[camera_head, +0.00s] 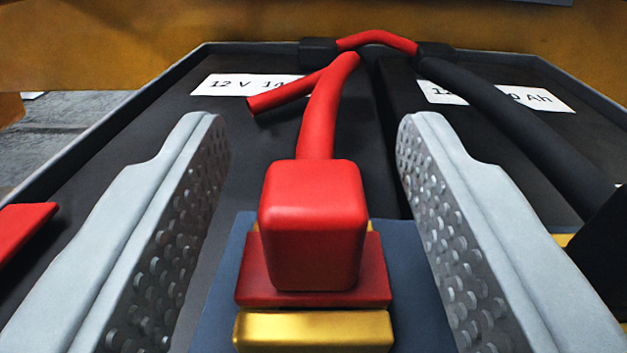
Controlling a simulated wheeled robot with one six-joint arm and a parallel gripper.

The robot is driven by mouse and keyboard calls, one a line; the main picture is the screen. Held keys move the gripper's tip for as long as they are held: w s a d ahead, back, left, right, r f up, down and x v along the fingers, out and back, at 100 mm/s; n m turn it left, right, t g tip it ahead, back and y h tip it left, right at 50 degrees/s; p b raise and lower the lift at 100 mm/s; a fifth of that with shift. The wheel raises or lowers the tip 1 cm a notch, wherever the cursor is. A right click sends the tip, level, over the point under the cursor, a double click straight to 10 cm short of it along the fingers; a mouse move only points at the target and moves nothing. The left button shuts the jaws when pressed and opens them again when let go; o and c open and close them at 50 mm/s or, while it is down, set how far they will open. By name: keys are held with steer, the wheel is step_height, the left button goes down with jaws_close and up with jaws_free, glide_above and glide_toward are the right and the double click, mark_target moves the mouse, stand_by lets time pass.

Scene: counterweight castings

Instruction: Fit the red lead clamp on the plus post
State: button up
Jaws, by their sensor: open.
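The red lead clamp shows as a rounded red block (313,225) on a dark red plate (270,290), with a brass-coloured part (313,332) at its near side. A thick red cable (320,115) runs away from it. My gripper (308,122) is open, with one ridged grey finger on each side of the red block. A gap shows between each finger and the block. I cannot make out the plus post, and I cannot tell what lies under the clamp.
Two dark batteries with white labels (245,85) (500,95) sit in a grey-rimmed tray (100,108). A red link (378,40) joins them at the back. A thick black cable (520,130) runs along the right. A flat red piece (20,232) lies at the left edge.

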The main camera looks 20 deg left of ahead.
jaws_close()
steer(key=shift+r, duration=0.15)
